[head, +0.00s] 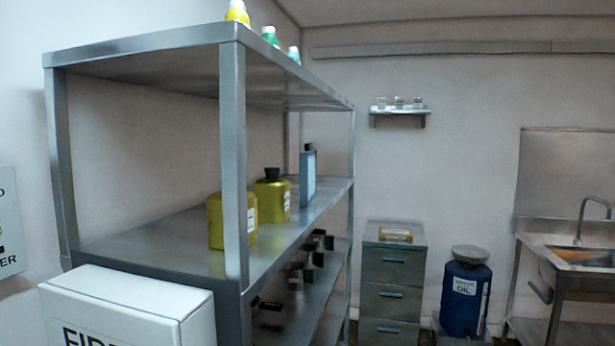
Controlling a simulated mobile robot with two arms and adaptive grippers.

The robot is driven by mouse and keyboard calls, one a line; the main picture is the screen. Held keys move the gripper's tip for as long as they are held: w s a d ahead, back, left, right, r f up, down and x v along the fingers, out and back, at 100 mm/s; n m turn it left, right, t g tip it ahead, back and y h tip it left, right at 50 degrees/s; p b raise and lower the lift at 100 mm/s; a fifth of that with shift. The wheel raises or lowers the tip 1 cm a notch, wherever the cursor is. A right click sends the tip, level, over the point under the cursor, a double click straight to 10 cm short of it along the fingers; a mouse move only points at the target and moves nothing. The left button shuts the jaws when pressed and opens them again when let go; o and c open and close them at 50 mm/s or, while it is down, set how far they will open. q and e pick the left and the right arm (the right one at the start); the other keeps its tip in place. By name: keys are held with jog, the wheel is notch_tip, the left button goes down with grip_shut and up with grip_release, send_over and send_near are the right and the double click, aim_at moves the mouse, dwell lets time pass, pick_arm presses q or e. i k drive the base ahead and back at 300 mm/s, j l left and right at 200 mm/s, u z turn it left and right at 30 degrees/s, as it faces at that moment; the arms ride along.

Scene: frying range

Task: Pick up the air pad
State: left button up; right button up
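I see nothing that I can surely name as the air pad. A small flat orange-brown and white item (395,235) lies on top of the grey drawer cabinet (391,268) right of the shelf's far end; it is too small to identify. A thin blue-grey upright panel-like thing (308,178) stands on the middle shelf. Neither of my grippers shows in the head view.
A steel shelf unit (233,160) fills the left, with yellow containers (273,198) on its middle level. A white box (125,305) stands in front of it. A blue waste oil drum (465,298) and a steel sink unit (570,258) stand at the right.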

aim_at(308, 159)
jog(key=i+l+u, duration=0.1)
jog(key=i+l, duration=0.3)
jog(key=l, duration=0.25)
jog(key=i+l+u, duration=0.15)
jog(key=i+l, duration=0.2)
jog(key=l, duration=0.3)
jog(key=i+l+u, duration=0.15)
jog(key=l, duration=0.2)
jog(key=i+l, duration=0.2)
jog(key=l, duration=0.15)
jog(key=i+l+u, duration=0.15)
jog(key=l, duration=0.2)
